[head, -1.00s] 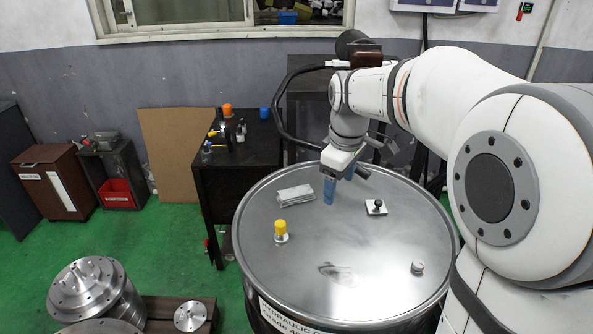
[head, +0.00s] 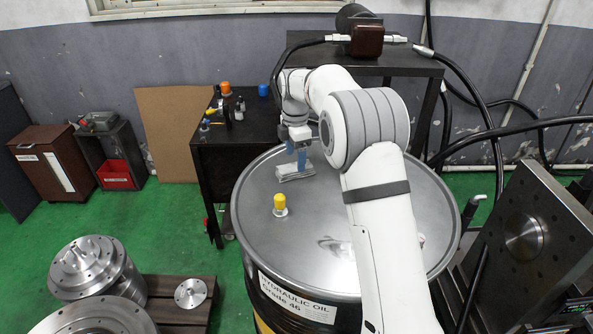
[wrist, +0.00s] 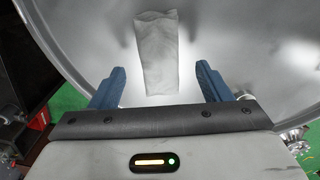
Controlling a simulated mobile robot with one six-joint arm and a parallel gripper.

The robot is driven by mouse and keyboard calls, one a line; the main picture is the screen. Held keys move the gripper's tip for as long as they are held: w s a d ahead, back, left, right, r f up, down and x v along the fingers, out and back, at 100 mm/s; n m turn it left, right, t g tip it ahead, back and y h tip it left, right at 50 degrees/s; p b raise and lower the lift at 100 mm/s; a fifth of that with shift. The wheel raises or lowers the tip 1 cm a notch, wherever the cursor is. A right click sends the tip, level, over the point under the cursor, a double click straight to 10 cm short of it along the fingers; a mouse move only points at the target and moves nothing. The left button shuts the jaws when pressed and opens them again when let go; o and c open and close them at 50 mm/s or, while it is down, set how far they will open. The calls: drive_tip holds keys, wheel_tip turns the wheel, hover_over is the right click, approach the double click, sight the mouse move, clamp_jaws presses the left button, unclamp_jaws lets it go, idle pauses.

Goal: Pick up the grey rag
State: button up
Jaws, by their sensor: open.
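The grey rag (head: 294,172) lies folded on the far left part of the drum's lid (head: 300,235). In the wrist view the rag (wrist: 156,50) is a pale strip, lengthwise between and beyond the blue fingers. My gripper (head: 300,162) is just above the rag in the head view, its fingers pointing down. The wrist view shows my gripper (wrist: 158,85) open and empty, with one finger on each side of the rag's line. I cannot tell the exact height of the fingertips above the rag.
A yellow-capped fitting (head: 280,204) stands on the lid in front of the rag. My arm hides much of the lid's right side. A dark table (head: 235,150) with bottles and caps stands behind left. A black fixture plate (head: 530,240) is at the right.

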sight(295, 166)
drive_tip(key=shift+f, duration=2)
drive_tip(key=shift+c, duration=0.5)
drive_tip(key=c, duration=1)
drive_tip(key=shift+o, duration=0.2)
drive_tip(key=shift+r, duration=0.1)
wheel_tip(295, 166, up, 10)
